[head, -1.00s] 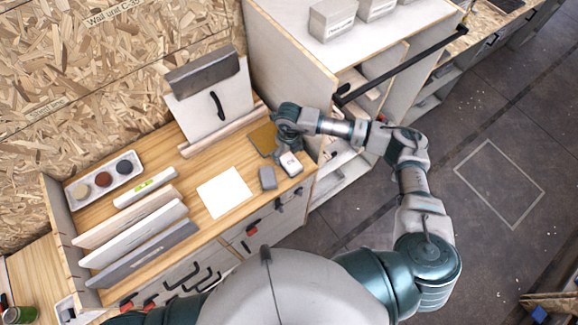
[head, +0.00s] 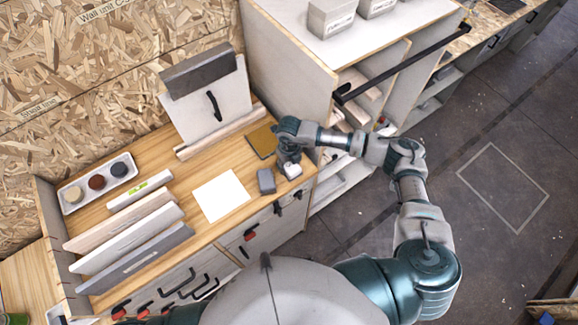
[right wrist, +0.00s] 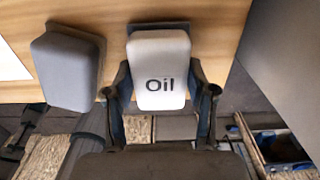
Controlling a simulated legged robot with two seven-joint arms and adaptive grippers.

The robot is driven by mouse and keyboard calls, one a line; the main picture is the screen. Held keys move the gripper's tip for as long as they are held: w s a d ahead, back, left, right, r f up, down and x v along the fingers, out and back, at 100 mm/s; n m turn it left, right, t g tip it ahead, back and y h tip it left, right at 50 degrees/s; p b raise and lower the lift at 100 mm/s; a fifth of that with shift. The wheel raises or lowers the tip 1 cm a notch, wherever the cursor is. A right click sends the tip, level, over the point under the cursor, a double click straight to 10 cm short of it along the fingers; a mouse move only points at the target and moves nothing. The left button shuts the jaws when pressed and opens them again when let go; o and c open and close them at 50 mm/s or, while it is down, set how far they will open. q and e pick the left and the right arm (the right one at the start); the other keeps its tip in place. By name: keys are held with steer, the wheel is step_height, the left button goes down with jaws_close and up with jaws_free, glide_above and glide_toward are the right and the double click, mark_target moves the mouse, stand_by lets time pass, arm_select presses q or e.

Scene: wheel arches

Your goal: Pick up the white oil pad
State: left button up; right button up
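The white oil pad (head: 293,172), marked "Oil", lies near the front right edge of the wooden worktop (head: 152,205), and it also shows in the right wrist view (right wrist: 159,68). My right gripper (head: 290,163) is just above it and hides part of it in the head view. In the right wrist view my right gripper's (right wrist: 162,92) dark fingers stand apart, one on each side of the pad. A gap shows at the right finger, so the gripper looks open around the pad. My left gripper is not in view.
A grey pad (head: 266,181) lies close to the left of the oil pad; it also shows in the right wrist view (right wrist: 68,69). A white sheet (head: 221,195) and a brown pad (head: 262,139) lie nearby. A tall cabinet (head: 290,62) stands to the right.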

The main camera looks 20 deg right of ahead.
mark_target(290, 164)
steer(key=c, duration=0.3)
steer(key=shift+d+f, duration=0.1)
steer(key=shift+d, duration=0.05)
steer(key=shift+w+r, duration=0.1)
steer(key=shift+r, duration=0.55)
step_height(290, 164, up, 2)
steer(key=shift+r+b, duration=0.15)
steer(key=shift+b, duration=0.55)
steer(key=s+a+b, duration=0.1)
steer(key=s+a, duration=0.1)
steer(key=s, duration=0.5)
steer(key=s+a+r+b, duration=0.1)
steer(key=s+a, duration=0.2)
steer(key=s, duration=0.5)
steer(key=shift+s+r+b, duration=0.15)
steer(key=shift+r+b, duration=0.1)
steer(key=shift+b, duration=0.15)
steer(key=shift+a, duration=0.1)
